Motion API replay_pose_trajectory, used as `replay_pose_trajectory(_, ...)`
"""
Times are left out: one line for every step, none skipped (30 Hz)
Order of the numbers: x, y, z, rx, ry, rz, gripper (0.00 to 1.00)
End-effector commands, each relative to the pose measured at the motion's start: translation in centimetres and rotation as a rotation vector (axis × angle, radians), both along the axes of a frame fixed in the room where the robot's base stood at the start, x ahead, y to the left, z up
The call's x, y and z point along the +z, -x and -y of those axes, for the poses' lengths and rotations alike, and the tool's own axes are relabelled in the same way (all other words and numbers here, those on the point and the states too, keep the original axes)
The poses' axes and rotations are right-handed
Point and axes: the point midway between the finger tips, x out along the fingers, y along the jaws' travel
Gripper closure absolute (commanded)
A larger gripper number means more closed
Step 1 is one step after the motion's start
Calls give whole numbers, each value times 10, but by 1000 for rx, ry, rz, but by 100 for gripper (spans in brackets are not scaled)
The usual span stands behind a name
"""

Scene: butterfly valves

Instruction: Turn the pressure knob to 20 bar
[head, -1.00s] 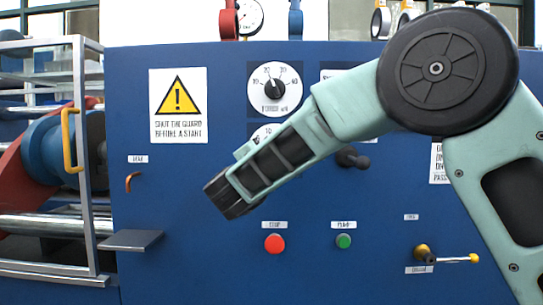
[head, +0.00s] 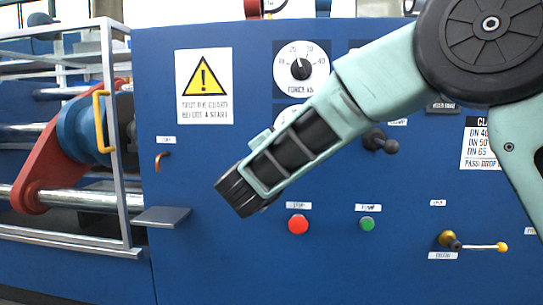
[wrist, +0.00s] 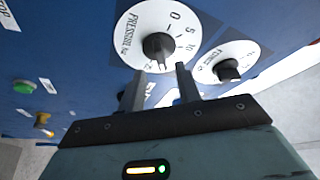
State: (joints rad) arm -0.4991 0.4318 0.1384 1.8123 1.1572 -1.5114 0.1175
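The pressure knob (wrist: 158,45) is a black knob on a round white dial (wrist: 133,21) marked PRESSURE, with 0, 5 and 10 readable in the wrist view. I cannot make out its exact setting. My gripper (wrist: 161,80) is open, with its two dark fingers apart and nothing between them. The fingertips point at the lower part of the pressure dial, just below the knob in the picture. I cannot tell whether they touch anything. In the head view my arm hides most of the pressure dial (head: 283,115), and the fingers do not show.
The force knob (wrist: 228,70) sits close beside the pressure dial; its dial shows in the head view (head: 301,68). The blue panel also carries a black lever (head: 380,141), a red button (head: 298,225), a green button (head: 367,223) and a yellow-tipped handle (head: 475,246). A small shelf (head: 162,216) juts out left.

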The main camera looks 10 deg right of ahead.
Motion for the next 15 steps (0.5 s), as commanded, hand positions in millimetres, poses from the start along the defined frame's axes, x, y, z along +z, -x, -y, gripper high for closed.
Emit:
replay_pose_trajectory(1,10,-9,6,3,-3,66)
replay_pose_trajectory(-1,16,-13,5,2,-4,66)
replay_pose_trajectory(-3,23,-18,4,2,-4,66)
replay_pose_trajectory(-5,29,-23,4,3,-3,66)
replay_pose_trajectory(-6,34,-26,5,3,-3,66)
replay_pose_trajectory(-9,42,-32,4,2,-4,66)
replay_pose_trajectory(-10,47,-36,4,3,-3,66)
replay_pose_trajectory(-12,53,-40,5,2,-4,66)
replay_pose_trajectory(-14,59,-45,4,2,-2,66)
replay_pose_trajectory(-16,64,-49,4,2,-4,66)
replay_pose_trajectory(-17,69,-52,4,3,-3,66)
replay_pose_trajectory(-19,74,-56,3,2,-3,66)
replay_pose_trajectory(-21,79,-59,2,2,-3,66)
replay_pose_trajectory(-22,82,-62,3,1,-3,66)
replay_pose_trajectory(-23,86,-64,3,2,-2,66)
